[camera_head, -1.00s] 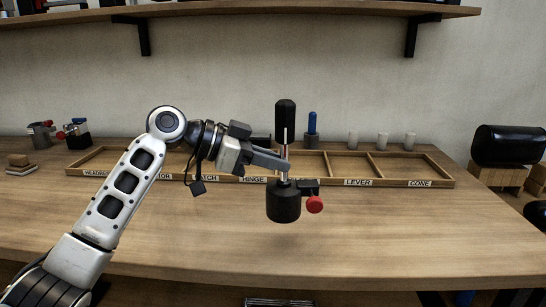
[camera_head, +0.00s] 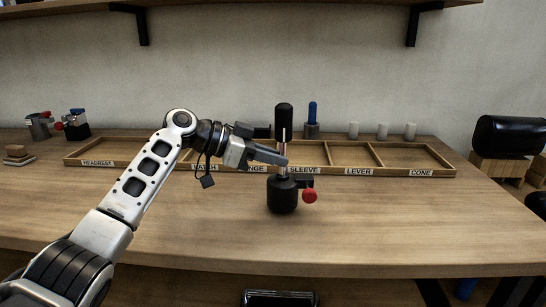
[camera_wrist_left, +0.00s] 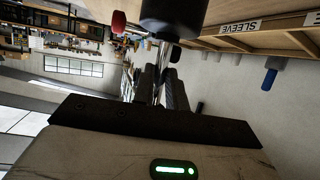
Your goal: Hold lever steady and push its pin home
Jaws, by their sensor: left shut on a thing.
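The lever has a black grip (camera_head: 284,119), a thin metal shaft and a round black base (camera_head: 283,196). It is upright in front of the tray. A red knob (camera_head: 310,196), which seems to be the pin's head, sticks out at the base's right side. My left gripper (camera_head: 283,161) is shut on the metal shaft, between grip and base. The left wrist view shows the fingers (camera_wrist_left: 163,87) around the shaft, with the black base (camera_wrist_left: 172,20) and red knob (camera_wrist_left: 118,22) beyond. I cannot tell whether the base touches the bench. My right gripper is not in view.
A wooden tray (camera_head: 406,173) with labelled compartments, LEVER among them, lies along the bench (camera_head: 400,220). Behind it stand a blue-handled part (camera_head: 312,118) and 3 pale cylinders (camera_head: 382,131). Small parts (camera_head: 76,125) stand at far left. The bench front is clear.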

